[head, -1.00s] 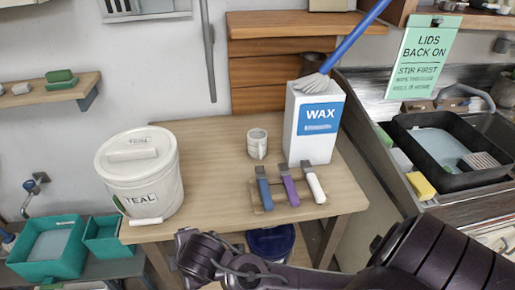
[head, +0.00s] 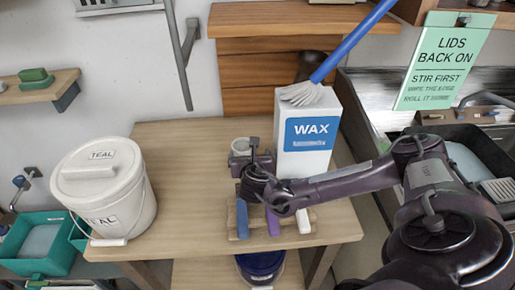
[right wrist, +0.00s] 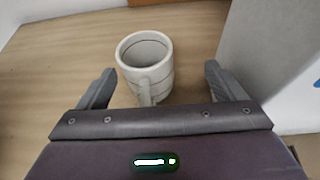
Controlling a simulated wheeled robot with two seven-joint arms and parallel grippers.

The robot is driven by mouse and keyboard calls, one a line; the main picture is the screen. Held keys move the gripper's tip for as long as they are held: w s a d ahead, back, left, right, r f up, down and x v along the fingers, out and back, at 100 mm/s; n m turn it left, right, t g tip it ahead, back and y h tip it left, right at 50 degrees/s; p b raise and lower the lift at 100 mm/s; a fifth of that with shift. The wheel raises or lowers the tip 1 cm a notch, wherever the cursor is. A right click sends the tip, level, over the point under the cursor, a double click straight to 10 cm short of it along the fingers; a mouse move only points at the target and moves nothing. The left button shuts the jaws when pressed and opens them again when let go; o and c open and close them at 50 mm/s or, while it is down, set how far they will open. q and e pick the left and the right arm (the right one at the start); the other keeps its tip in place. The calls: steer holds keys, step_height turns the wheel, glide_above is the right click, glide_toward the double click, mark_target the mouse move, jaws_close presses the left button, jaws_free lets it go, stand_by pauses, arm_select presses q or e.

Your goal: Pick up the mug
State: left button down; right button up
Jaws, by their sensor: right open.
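The mug (right wrist: 150,75) is pale grey-white with thin dark bands. In the right wrist view it stands upright on the table, its handle toward my gripper. My right gripper (right wrist: 157,85) is open, with one finger on each side of the mug's near part and a gap on both sides. In the head view the gripper (head: 250,160) mostly hides the mug; only its rim (head: 240,147) shows. My left gripper is not in view.
Several colored-handled tools (head: 242,219) lie in front. A lidded TEAL bucket (head: 105,190) stands at the left. The table (head: 185,180) between is clear.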

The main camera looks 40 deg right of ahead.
mark_target(242, 143)
steer(key=shift+w+r, duration=0.1)
steer(key=shift+w, duration=0.3)
steer(key=shift+w+a+r+p, duration=0.15)
steer(key=shift+a+r+p, duration=0.05)
steer(key=shift+a+p, duration=0.3)
steer(key=shift+w+f+p, duration=0.2)
steer(key=shift+w+p, duration=0.4)
steer(key=shift+w, duration=0.3)
steer(key=p+x, duration=0.1)
steer(key=x, duration=0.3)
steer(key=shift+s+d+f, duration=0.1)
steer(key=shift+s+d, duration=0.05)
steer(key=shift+d, duration=0.05)
steer(key=shift+a, duration=0.1)
steer(key=shift+c, duration=1.3)
steer(key=c, duration=1)
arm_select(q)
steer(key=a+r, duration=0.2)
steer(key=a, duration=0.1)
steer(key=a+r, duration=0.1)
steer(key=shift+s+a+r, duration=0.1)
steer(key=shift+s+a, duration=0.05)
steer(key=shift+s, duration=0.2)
